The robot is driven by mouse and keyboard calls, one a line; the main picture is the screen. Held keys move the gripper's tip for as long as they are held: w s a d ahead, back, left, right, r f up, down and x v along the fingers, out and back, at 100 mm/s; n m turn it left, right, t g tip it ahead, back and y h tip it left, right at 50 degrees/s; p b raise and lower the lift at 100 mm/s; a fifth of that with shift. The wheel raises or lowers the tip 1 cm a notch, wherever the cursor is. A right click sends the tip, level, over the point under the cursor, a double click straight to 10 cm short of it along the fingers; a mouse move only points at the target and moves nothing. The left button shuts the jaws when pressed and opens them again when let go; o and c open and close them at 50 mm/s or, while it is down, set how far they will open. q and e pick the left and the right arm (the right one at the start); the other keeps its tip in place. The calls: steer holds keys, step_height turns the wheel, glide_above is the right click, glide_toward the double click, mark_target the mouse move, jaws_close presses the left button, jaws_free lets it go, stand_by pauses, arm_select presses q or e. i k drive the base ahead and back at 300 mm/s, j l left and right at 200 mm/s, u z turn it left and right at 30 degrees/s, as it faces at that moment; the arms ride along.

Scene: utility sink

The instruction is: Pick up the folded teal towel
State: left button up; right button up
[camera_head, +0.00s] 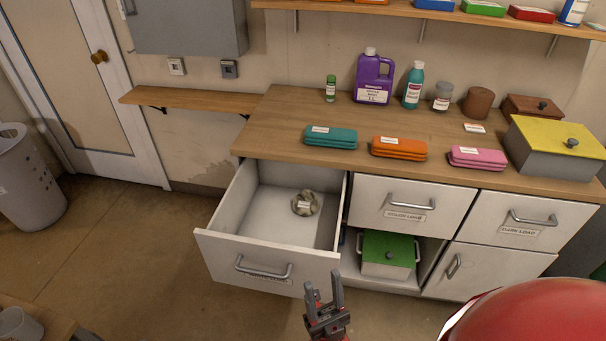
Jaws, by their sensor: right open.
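The folded teal towel (331,137) lies flat on the wooden counter near its front edge, at the left of a row of folded towels, with a small white label on top. My right gripper (323,289) is open and empty, low in front of the cabinet. It is below and well apart from the teal towel, just right of the open drawer's front. My left gripper is not in view.
The open drawer (213,236) juts out below the teal towel and holds a small round object (305,203). Orange (399,148) and pink (477,158) folded towels lie to the right. A purple jug (373,78) and bottles stand behind. A yellow-lidded box (554,150) stands at right.

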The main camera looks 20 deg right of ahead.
mark_target(321, 135)
steer(key=l+z, duration=0.2)
steer(key=z, duration=0.15)
steer(key=i+l+z, duration=0.15)
steer(key=z, duration=0.2)
